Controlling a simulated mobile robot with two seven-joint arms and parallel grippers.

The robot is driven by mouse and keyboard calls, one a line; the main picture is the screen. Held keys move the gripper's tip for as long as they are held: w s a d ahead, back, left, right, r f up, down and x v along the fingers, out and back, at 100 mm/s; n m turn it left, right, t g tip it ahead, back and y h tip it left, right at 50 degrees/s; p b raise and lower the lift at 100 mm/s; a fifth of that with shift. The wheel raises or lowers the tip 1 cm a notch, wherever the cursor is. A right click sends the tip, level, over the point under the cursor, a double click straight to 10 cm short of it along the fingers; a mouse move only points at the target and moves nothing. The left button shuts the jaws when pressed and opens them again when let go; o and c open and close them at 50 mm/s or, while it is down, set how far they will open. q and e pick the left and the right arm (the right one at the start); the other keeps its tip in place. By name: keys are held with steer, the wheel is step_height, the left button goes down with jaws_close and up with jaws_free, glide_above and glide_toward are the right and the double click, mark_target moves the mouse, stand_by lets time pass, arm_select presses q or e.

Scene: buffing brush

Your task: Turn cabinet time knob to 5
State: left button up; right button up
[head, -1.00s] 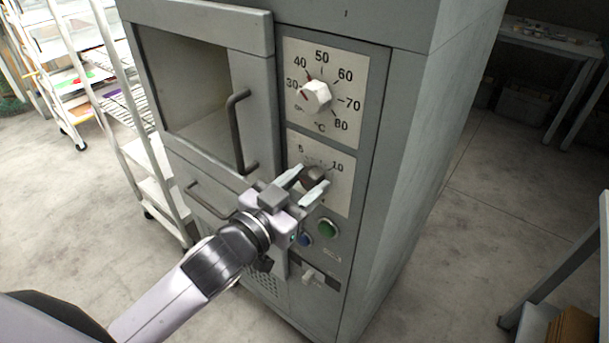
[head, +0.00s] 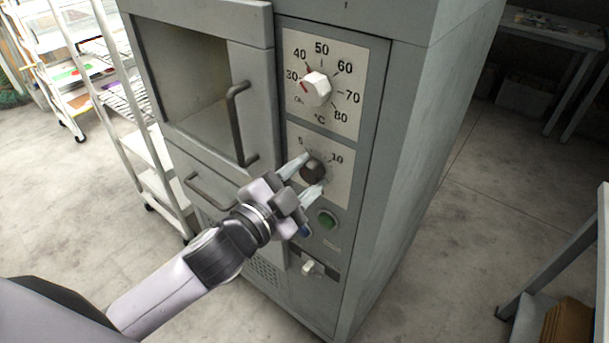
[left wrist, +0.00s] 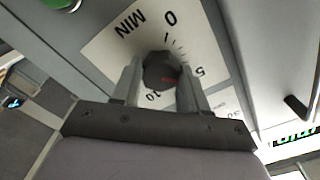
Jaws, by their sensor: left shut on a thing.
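The time knob (head: 314,170) is a dark round knob on the lower white dial plate (head: 340,180) of the grey cabinet, below the temperature dial. In the left wrist view the knob (left wrist: 160,72) sits between both fingers, and its red mark faces between the printed 5 and 10. My left gripper (head: 304,177) is shut on the knob, one finger on each side; the fingers also show in the left wrist view (left wrist: 162,76). The gripper covers part of the dial in the head view. My right gripper is out of view.
The white temperature knob (head: 317,89) is just above. A door handle (head: 238,125) sticks out at the left. A green button (head: 327,219) and a small white switch (head: 312,268) are below. A shelf rack (head: 150,150) stands left of the cabinet.

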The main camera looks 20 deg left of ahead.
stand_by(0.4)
arm_select(q)
steer(key=o, duration=1.1)
steer(key=shift+c, duration=0.2)
steer(key=shift+s+a+f, duration=0.1)
steer(key=shift+s+a, duration=0.05)
steer(key=shift+s, duration=0.35)
steer(key=b+v, duration=0.1)
steer(key=v, duration=0.5)
steer(key=shift+b, duration=0.3)
